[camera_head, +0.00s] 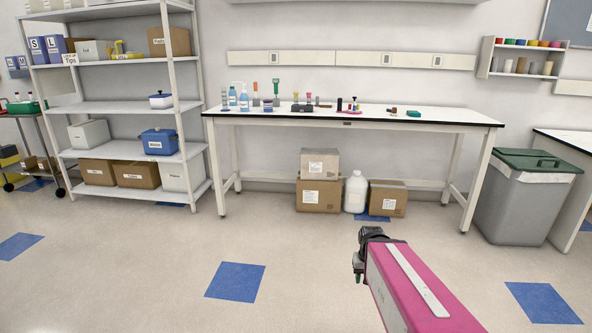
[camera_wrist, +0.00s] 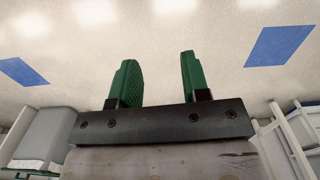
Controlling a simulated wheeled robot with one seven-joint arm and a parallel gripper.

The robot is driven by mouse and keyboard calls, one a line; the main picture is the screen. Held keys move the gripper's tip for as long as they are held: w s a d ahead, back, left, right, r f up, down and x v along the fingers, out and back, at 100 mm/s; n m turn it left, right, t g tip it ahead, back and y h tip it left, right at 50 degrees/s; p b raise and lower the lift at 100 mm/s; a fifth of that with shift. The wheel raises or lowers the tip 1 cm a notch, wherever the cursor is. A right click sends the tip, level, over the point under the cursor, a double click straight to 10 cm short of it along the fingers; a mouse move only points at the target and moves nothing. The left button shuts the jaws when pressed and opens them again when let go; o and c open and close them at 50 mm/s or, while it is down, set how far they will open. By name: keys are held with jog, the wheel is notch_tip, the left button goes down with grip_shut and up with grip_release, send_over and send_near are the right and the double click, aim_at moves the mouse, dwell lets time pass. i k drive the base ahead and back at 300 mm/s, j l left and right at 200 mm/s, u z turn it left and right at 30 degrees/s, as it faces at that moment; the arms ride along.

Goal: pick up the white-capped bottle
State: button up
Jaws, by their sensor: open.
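Two small blue bottles with white tops, one at the left (camera_head: 233,97) and one beside it (camera_head: 244,98), stand upright on the left part of the white bench in the head view. A large white jug (camera_head: 355,192) with a white cap stands upright on the floor under the bench, between cardboard boxes. I cannot tell which of these is the white-capped bottle meant. My gripper (camera_head: 358,270) is in front of the bench, over open floor, far from all of them. In the wrist view my gripper (camera_wrist: 156,65) has its two green fingers apart with nothing between them.
The bench (camera_head: 400,120) also holds pipettes, racks and small items. Boxes (camera_head: 320,195) and another box (camera_head: 387,198) flank the jug. Shelving (camera_head: 120,107) stands left, a grey bin (camera_head: 520,205) right. The floor before the bench is clear.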

aim_at(244, 99)
jog(key=i+j+u, duration=0.1)
jog(key=i, duration=0.5)
jog(key=i+j, duration=0.25)
jog(key=i, duration=0.35)
jog(key=i+j+u, duration=0.15)
jog(key=i, duration=0.4)
